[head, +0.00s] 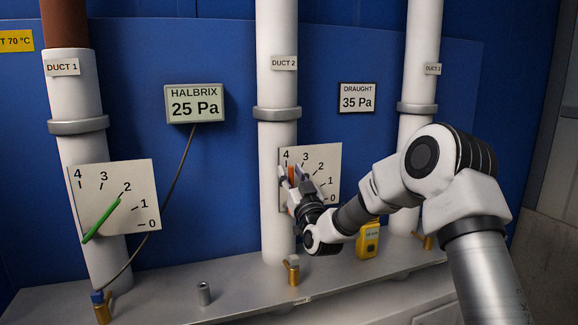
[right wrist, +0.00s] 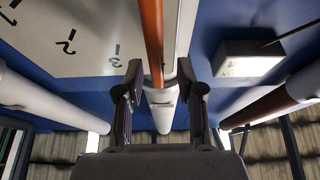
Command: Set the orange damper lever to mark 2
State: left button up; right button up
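The orange damper lever (head: 291,172) is on the white dial plate (head: 325,160) of DUCT 2. It points up near mark 4; its exact reading is partly hidden by my gripper. My right gripper (head: 291,176) is at the lever's upper part, in front of the plate. In the right wrist view, the orange lever (right wrist: 152,40) runs between the two spread fingers (right wrist: 160,95), with a gap on each side. The gripper is open. Marks 3, 2 and 1 show to the left of the lever there. My left gripper is not in view.
DUCT 1 has a similar plate (head: 142,175) with a green lever (head: 102,220). A yellow device (head: 368,240) and a small grey cylinder (head: 204,293) stand on the grey ledge (head: 170,300). Brass fittings stand by the ducts. A HALBRIX display (head: 194,104) reads 25 Pa.

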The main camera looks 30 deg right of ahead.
jog(key=shift+w+d+r, duration=0.15)
jog(key=shift+w+r, duration=0.05)
jog(key=shift+w, duration=0.15)
jog(key=shift+w+d+f, duration=0.1)
jog(key=shift+d, duration=0.05)
grip_shut()
